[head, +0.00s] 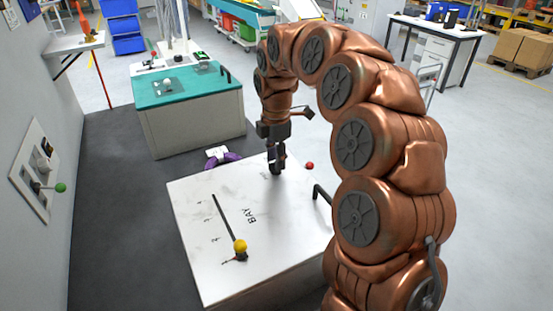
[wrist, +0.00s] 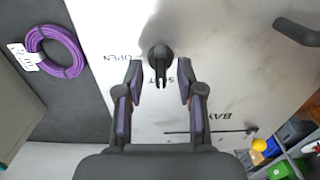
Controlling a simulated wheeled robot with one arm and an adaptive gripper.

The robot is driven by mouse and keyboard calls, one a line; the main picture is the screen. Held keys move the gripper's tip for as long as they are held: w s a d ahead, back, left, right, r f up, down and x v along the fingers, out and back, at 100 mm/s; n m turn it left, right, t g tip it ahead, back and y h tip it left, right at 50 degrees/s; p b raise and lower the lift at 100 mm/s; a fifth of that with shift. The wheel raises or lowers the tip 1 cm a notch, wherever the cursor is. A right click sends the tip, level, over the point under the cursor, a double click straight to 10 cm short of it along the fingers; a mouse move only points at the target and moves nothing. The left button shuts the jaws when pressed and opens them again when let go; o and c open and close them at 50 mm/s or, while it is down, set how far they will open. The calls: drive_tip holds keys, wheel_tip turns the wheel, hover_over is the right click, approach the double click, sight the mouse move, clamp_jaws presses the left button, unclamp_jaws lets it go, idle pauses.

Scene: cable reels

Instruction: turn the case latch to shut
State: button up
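The case latch (wrist: 160,58) is a dark knob on the white case top (wrist: 245,60). In the wrist view its narrow part points down the picture and covers the middle of a label that reads as SHUT. The word OPEN stands to its left. My gripper (wrist: 160,78) is open, with one finger on each side of the latch and a visible gap to both. In the head view my gripper (head: 277,165) points down at the far part of the case top (head: 195,265) and hides most of the latch.
A slot with a yellow ball knob (head: 240,246) and the word BAY lie nearer on the case. A black handle (head: 322,194) and a red ball (head: 309,165) are at its right. A purple cable coil (wrist: 57,52) lies beyond. A teal-topped bench (head: 188,87) stands behind.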

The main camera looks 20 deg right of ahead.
wheel_tip(320, 180, up, 11)
drive_tip(key=shift+r, duration=0.15)
idle(0.4)
drive_tip(key=shift+s, duration=0.1)
drive_tip(key=s+f+m, duration=0.4)
drive_tip(key=s+m, duration=0.2)
drive_tip(key=s, duration=0.6)
drive_tip(key=s+f+m+g, duration=0.1)
drive_tip(key=s+f+m, duration=0.4)
drive_tip(key=s, duration=0.8)
drive_tip(key=s+f+m, duration=0.4)
drive_tip(key=s+m, duration=0.5)
drive_tip(key=s, duration=0.4)
drive_tip(key=shift+d+f+g, duration=0.15)
drive_tip(key=shift+f+g, duration=0.2)
drive_tip(key=shift+g, duration=0.05)
